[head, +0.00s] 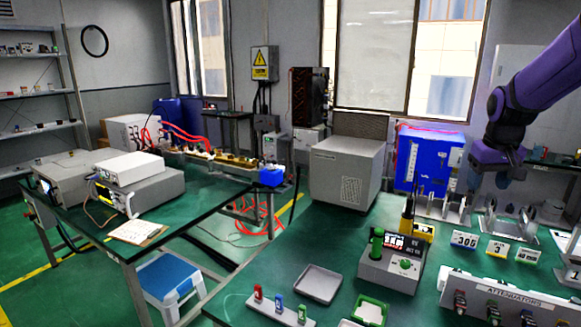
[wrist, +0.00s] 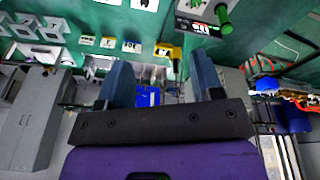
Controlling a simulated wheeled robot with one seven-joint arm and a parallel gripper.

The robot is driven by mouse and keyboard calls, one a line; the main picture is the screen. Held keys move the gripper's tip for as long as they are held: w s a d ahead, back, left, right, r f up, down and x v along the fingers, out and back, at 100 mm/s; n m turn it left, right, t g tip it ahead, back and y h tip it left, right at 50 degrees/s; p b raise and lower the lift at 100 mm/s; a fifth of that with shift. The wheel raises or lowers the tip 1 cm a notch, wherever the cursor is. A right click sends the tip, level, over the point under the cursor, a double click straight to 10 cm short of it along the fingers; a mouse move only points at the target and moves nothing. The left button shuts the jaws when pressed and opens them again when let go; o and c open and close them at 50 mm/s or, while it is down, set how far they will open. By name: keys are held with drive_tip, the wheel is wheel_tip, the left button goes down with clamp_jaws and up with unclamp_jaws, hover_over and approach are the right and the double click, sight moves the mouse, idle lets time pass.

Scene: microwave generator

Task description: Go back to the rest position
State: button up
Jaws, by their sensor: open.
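My gripper (wrist: 162,78) shows in the wrist view with its two blue-grey fingers wide apart and nothing held between them. In the head view my purple arm comes in from the upper right, and its gripper end (head: 495,168) hangs above the right part of the green bench (head: 262,272). It looks apart from the bench top and the things on it. The fingertips are hard to make out in the head view.
A grey instrument with a green knob (head: 390,268) stands on the bench, a yellow device (head: 422,232) behind it. Number cards (head: 464,240) and an attenuators panel (head: 512,300) are to the right. A blue cabinet (head: 428,160) and a grey box (head: 343,172) stand behind.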

drive_tip(key=s+a+r+t, duration=0.1)
drive_tip(key=s+a+r, duration=0.2)
drive_tip(key=s+a, duration=0.3)
drive_tip(key=s+a+r, duration=0.4)
drive_tip(key=s+a, duration=0.1)
drive_tip(key=s, duration=0.2)
drive_tip(key=s+a+t, duration=0.1)
drive_tip(key=s+a, duration=0.1)
drive_tip(key=s, duration=0.5)
drive_tip(key=s+a+f+n+t+y, duration=0.1)
drive_tip(key=s+a, duration=0.2)
drive_tip(key=s, duration=0.4)
drive_tip(key=shift+s+a+f+n, duration=0.25)
drive_tip(key=shift+s+a+n, duration=0.05)
drive_tip(key=shift+a, duration=0.05)
